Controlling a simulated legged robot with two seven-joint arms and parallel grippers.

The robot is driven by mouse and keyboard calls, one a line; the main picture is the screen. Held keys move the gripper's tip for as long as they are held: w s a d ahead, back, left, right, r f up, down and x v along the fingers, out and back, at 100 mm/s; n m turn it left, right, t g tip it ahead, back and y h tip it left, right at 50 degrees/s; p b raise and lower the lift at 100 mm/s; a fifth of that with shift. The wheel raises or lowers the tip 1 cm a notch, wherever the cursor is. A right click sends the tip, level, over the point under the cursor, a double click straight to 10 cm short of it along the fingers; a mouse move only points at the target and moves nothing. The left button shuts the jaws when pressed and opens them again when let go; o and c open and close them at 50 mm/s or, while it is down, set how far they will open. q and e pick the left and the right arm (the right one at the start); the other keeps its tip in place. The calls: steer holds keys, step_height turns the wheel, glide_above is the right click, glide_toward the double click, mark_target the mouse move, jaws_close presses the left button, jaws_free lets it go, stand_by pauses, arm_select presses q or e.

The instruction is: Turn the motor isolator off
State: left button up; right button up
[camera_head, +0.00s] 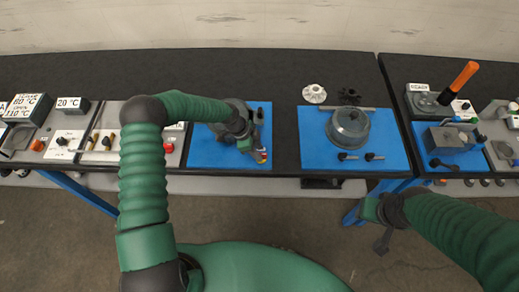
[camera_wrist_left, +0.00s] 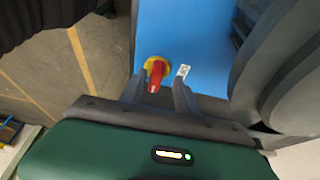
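The motor isolator has a red handle on a yellow base (camera_wrist_left: 157,68), with a small white label (camera_wrist_left: 183,71) beside it on the blue surface. In the head view its red and yellow part (camera_head: 263,156) shows at the front right corner of a blue panel, partly hidden by my left gripper (camera_head: 252,145). In the left wrist view the left gripper (camera_wrist_left: 160,92) is open. Its two dark fingers stand apart, with the red handle between them, nearer the left finger. I cannot tell whether they touch. My right gripper (camera_head: 383,225) hangs in front of the bench, away from the isolator; its finger opening is unclear.
A large grey round housing (camera_head: 233,108) stands behind the left gripper on the blue panel (camera_head: 204,152). Switch panels (camera_head: 67,141) lie to the left. An orange lever (camera_head: 458,83) stands at far right.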

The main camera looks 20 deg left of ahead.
arm_select(q)
steer(key=shift+s+f, duration=0.1)
steer(key=shift+f, duration=0.2)
steer(key=shift+s, duration=0.15)
steer(key=shift+d, duration=0.5)
steer(key=shift+c, duration=0.6)
steer(key=shift+d+f, duration=0.1)
steer(key=shift+d, duration=0.05)
steer(key=c, duration=0.5)
jaws_close()
steer(key=shift+a, duration=0.25)
arm_select(e)
steer(key=shift+s+d+r, duration=0.2)
steer(key=shift+s, duration=0.1)
